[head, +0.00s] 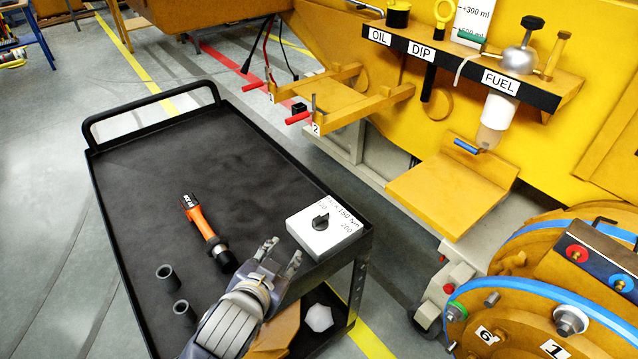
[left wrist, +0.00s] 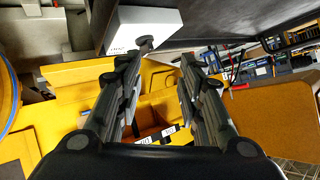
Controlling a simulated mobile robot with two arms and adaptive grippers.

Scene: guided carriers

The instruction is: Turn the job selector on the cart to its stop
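The job selector is a black knob (head: 320,221) on a white box (head: 306,236) at the right front corner of the black cart (head: 140,190). The box top carries printed values, with "150 Nm" and "260" readable. I cannot tell exactly which mark the knob points to. My left gripper (head: 283,251) is open and empty, just left of the box and apart from the knob. In the left wrist view, the knob (left wrist: 147,43) and white box (left wrist: 150,22) appear beyond the left fingertip, not between the two fingers. My right gripper is not in view.
An orange-and-black tool (head: 200,222) and two dark sockets (head: 166,278) lie left of my gripper on the cart. A yellow machine with an OIL, DIP, FUEL shelf (head: 465,65) and a blue-rimmed reel (head: 540,290) stand to the right.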

